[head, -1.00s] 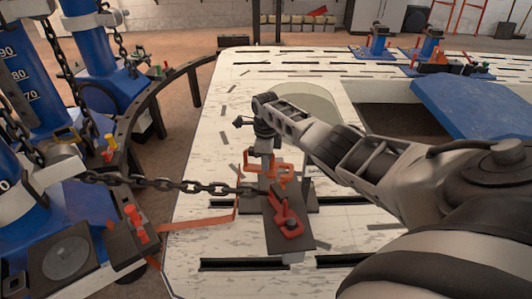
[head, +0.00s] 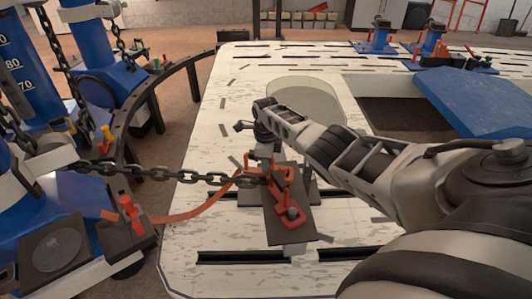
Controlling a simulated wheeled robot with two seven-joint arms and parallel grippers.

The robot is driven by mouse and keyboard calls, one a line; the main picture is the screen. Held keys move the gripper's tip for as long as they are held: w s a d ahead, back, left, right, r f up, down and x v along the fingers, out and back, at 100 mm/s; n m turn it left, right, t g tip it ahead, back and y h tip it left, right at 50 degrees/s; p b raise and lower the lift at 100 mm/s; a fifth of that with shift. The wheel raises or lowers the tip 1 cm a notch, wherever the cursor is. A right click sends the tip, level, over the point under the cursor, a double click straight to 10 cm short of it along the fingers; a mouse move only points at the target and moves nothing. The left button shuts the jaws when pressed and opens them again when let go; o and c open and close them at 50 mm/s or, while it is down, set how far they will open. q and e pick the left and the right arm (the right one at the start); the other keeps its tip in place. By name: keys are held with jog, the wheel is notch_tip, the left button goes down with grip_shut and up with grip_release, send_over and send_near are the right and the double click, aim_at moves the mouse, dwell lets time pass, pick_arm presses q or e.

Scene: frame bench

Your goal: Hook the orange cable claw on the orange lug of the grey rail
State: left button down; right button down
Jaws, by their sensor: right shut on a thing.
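The orange cable claw (head: 250,173) hangs under my right gripper (head: 265,155), which points down and is shut on it. The dark chain runs level from the left to the claw. The grey rail (head: 272,226) is a dark bar on the white bench, just below and in front of the gripper. Its orange lug (head: 291,213) stands on the rail's near part. Claw and lug overlap closely in the picture; I cannot tell whether they touch or are hooked. The fingertips are small and partly hidden by orange parts. My left gripper is out of view.
A dark chain (head: 160,177) and an orange strap (head: 185,212) cross from blue posts (head: 100,62) at the left to the rail. A blue panel (head: 478,100) and a dark opening (head: 405,115) lie at the right.

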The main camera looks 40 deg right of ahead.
dwell(0.3)
jog(key=c, duration=1.2)
grip_release()
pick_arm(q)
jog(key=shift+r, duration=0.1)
pick_arm(e)
jog(key=shift+r+p, duration=0.3)
jog(key=shift+r, duration=0.15)
notch_tip(320, 180, up, 5)
jog(key=p, duration=0.2)
jog(key=shift+r+p, duration=0.15)
jog(key=shift+p, duration=0.2)
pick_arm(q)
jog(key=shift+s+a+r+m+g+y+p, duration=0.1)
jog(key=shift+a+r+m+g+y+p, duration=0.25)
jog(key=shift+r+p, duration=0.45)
pick_arm(e)
jog(key=shift+r, duration=4.95)
